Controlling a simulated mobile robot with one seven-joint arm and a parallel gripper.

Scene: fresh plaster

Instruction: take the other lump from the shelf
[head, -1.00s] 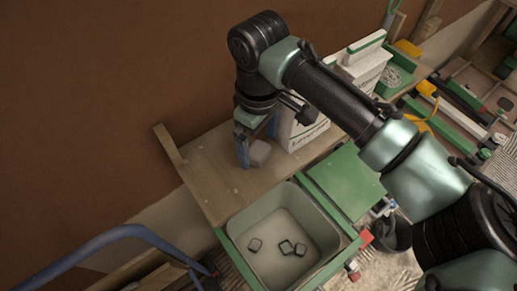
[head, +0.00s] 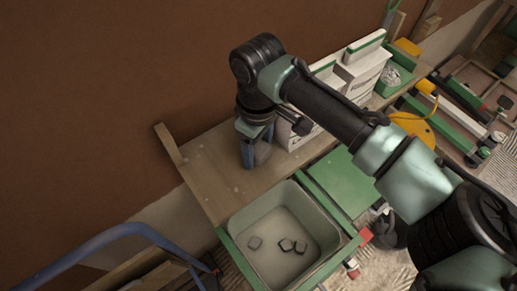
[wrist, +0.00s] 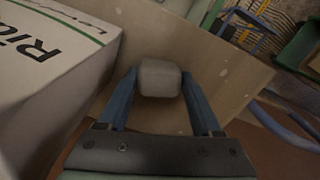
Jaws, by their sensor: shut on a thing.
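The grey lump (wrist: 160,78) is a rounded block at the wall-side wooden shelf (head: 205,160). In the wrist view it sits between the blue fingertips of my gripper (wrist: 160,88), one finger on each side. In the head view my gripper (head: 255,152) points down at the shelf beside the white bags, and its fingers mostly hide the lump. My gripper is shut on the lump. I cannot tell whether the lump still touches the board.
White bags (head: 358,75) stand on the shelf right of my gripper; one bag (wrist: 50,60) is close in the wrist view. A grey-green tub (head: 255,212) with three small grey pieces is below in front. The shelf's left end is clear.

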